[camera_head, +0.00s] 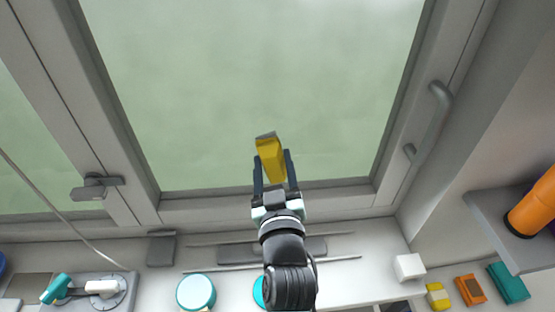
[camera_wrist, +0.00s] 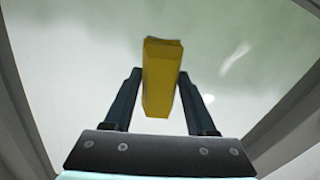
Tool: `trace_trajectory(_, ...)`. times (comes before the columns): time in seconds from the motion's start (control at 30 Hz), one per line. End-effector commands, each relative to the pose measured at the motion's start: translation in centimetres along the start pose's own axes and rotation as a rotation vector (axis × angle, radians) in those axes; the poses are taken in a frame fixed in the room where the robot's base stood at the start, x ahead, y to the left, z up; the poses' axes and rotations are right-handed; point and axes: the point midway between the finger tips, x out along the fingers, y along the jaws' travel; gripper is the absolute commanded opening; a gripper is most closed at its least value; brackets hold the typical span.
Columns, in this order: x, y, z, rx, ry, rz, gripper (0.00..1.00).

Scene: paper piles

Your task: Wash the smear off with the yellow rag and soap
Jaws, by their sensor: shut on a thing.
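My gripper (camera_head: 272,157) is raised in front of the window pane (camera_head: 250,70), shut on a yellow folded block that looks like the yellow rag (camera_head: 269,145). In the wrist view the rag (camera_wrist: 160,85) stands out between the two dark fingers of my gripper (camera_wrist: 159,74). I cannot tell whether the rag touches the glass. No soap can be told for sure; a small white block (camera_head: 409,267) lies on the sill at right.
A yellow piece (camera_head: 437,296), an orange piece (camera_head: 470,290) and a teal piece (camera_head: 509,283) lie at lower right. An orange cylinder (camera_head: 534,208) rests on a grey shelf. A window handle (camera_head: 432,122) juts out at right. A round teal-rimmed container (camera_head: 196,292) stands below.

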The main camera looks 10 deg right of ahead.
Motion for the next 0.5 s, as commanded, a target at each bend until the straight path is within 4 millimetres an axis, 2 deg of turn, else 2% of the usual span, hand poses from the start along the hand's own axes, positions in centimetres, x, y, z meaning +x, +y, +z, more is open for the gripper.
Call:
trace_trajectory(0.3, 0.2, 2.1, 0.6, 0.000, 0.002, 0.005, 0.12)
trace_trajectory(0.5, 0.2, 2.3, 0.3, -0.001, 0.004, 0.004, 0.12)
